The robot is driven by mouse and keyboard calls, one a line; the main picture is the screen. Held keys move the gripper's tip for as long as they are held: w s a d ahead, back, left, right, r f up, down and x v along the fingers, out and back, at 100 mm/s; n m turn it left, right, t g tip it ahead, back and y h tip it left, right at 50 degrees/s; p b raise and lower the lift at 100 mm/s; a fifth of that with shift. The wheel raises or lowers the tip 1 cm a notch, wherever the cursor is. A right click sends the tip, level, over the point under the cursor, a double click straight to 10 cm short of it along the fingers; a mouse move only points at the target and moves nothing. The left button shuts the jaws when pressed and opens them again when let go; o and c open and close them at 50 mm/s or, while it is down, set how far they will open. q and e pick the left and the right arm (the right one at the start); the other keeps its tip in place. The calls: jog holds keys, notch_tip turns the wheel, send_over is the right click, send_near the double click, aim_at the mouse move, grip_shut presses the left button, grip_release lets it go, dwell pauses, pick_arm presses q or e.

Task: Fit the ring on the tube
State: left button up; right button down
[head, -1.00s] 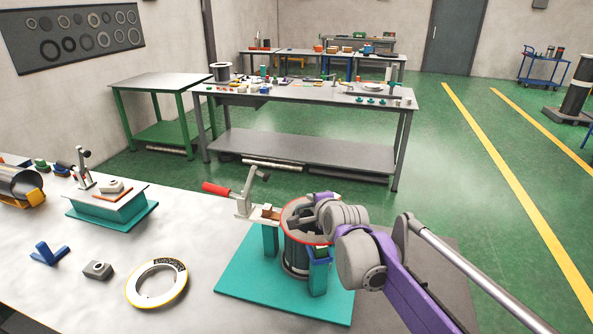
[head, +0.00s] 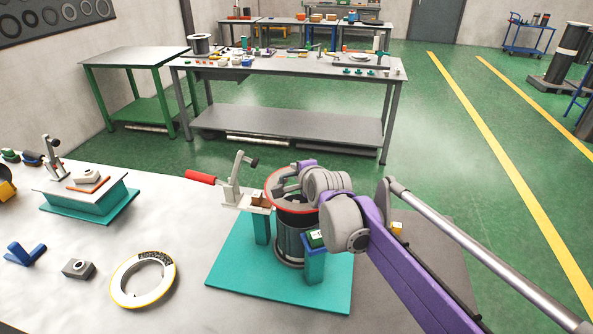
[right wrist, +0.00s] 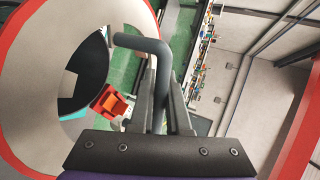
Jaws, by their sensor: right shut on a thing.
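A dark ribbed tube (head: 289,242) stands upright in a teal fixture (head: 232,275). A grey ring with a red edge (head: 272,184) is at the tube's top. I cannot tell whether it is seated or just above it. The right wrist view shows the ring's broad face (right wrist: 32,75) and dark bore, beside the gripper fingers (right wrist: 160,95) and a grey bent bar. My left gripper is not in view.
A second ring, pale with a yellow edge (head: 126,295), lies flat on the table. A red-handled clamp (head: 230,192) stands close left of the tube. A grey block (head: 78,269), a blue bracket (head: 24,254) and another teal fixture (head: 88,204) are further left.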

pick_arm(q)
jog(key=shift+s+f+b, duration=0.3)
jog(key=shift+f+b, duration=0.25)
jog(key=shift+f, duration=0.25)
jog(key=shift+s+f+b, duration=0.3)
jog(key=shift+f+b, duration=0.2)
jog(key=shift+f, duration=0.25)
pick_arm(e)
jog(key=shift+f, duration=2.3)
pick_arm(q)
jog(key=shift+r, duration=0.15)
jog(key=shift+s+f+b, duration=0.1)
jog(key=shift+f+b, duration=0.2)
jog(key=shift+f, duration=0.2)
pick_arm(e)
jog(key=shift+f, duration=1.15)
dwell(2.1)
jog(key=c, duration=0.8)
grip_release()
